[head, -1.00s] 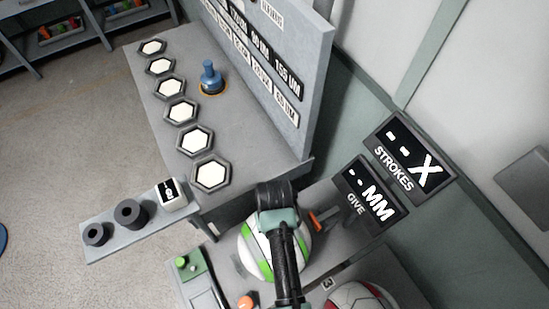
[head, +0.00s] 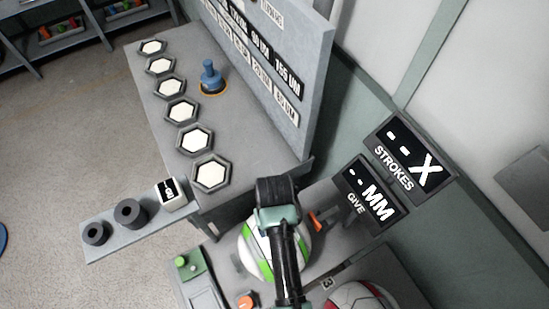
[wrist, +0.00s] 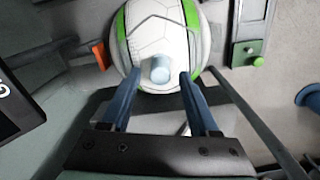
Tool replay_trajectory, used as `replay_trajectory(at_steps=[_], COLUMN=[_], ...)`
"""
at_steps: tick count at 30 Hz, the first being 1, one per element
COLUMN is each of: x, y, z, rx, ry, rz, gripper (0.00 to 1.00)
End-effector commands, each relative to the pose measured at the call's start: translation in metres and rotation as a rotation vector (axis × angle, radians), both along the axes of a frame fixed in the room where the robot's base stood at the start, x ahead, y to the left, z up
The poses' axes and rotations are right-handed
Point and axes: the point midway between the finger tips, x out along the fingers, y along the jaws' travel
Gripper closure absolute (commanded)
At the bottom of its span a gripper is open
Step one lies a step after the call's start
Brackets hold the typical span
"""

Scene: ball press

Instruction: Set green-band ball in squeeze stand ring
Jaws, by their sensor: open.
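The white ball with green bands (head: 262,250) rests low at the squeeze stand, partly hidden behind my arm in the head view. In the wrist view the ball (wrist: 165,35) fills the top middle, with a short pale blue stub (wrist: 160,69) showing in front of it. My gripper (wrist: 161,76) is open, its two blue fingers spread on either side of the stub, with a gap on each side. The fingertips overlap the ball's lower edge in that view; I cannot tell whether they touch it. The stand's ring is hidden, so I cannot tell how the ball sits in it.
A red-and-white ball (head: 358,297) lies at the lower right. STROKES (head: 409,157) and GIVE (head: 371,198) displays stand right of my arm, both showing dashes. An orange lever (head: 316,221) is beside the ball. A green button box (head: 190,265) and a side shelf (head: 108,243) are left.

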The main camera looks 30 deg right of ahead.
Motion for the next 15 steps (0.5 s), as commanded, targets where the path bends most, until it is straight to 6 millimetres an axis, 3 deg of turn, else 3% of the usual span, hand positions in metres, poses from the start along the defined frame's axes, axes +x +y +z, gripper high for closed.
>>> replay_trajectory(at_steps=[9, 15], x=[0.002, 0.001], y=[0.000, 0.000], z=[0.068, 0.098], rx=[-0.002, 0.000], ry=[-0.007, -0.002], rz=[0.000, 0.000], gripper=[0.39, 0.39])
